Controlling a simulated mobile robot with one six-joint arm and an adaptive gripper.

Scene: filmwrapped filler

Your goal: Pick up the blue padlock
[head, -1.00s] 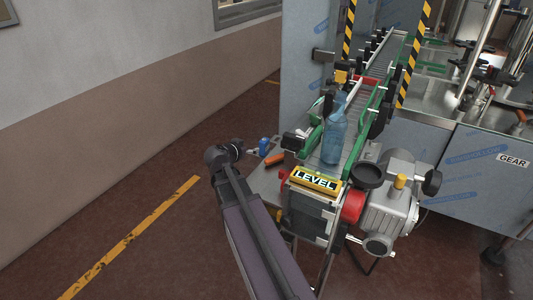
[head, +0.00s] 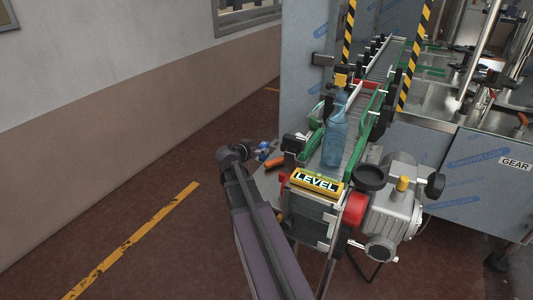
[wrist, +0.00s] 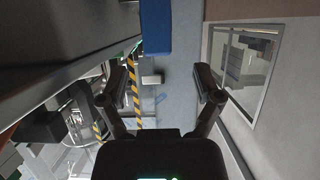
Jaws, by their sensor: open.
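The blue padlock (head: 263,146) is a small blue shape on a small grey ledge left of the conveyor in the head view, partly hidden by my gripper (head: 257,150). In the wrist view a flat blue block, which looks like the padlock (wrist: 156,27), enters from the top edge. There my gripper (wrist: 164,76) is open, its two fingers wide apart with nothing between the tips. The blue block lies above the fingers in that picture, within their spread. I cannot tell whether any finger touches it.
An orange-handled item (head: 274,162) lies just right of the padlock. The conveyor (head: 350,135) with a blue bottle (head: 334,142) and green rails stands to the right, with a yellow LEVEL sign (head: 316,181) at its end. The floor to the left is clear.

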